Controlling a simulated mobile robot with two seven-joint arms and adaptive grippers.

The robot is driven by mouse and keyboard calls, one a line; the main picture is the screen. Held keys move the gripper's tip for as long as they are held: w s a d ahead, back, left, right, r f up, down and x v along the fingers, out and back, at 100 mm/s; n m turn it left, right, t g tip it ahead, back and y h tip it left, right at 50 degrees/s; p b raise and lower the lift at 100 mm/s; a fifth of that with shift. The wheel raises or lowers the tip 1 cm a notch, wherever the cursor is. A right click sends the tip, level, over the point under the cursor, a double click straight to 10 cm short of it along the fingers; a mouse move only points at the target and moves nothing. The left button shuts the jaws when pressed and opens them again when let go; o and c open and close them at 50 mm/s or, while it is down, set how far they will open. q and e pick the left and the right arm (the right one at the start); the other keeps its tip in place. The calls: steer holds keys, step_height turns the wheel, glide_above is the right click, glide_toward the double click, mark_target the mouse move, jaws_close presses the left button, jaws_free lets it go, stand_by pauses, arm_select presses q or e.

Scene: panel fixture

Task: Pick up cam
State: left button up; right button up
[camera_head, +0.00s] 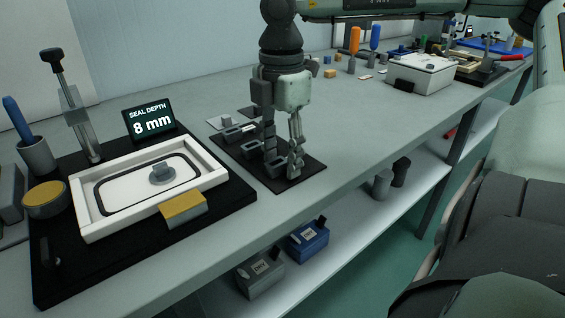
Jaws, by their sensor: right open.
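My right gripper (281,168) points down over a dark mat (306,167) in the middle of the bench. Its fingers are apart. Several small grey parts that look like cams (231,136) lie on this mat, in a row running towards the gripper. The nearest grey part (253,154) is beside the left finger. The fingers hide part of the row, and I cannot tell whether they touch a part. A round grey knob (162,174) sits on the white panel in the frame (93,224) at the left. My left gripper is not in view.
A sign (152,122) reading "SEAL DEPTH 8 mm" stands left of the mat. A clamp (78,118), a yellow block (183,208) and a pen cup (37,155) surround the panel. A white box (425,75) stands further right. Bins (307,241) are on the lower shelf.

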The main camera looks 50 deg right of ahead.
jaws_close()
stand_by(0.3)
steer(key=shift+r, duration=0.1)
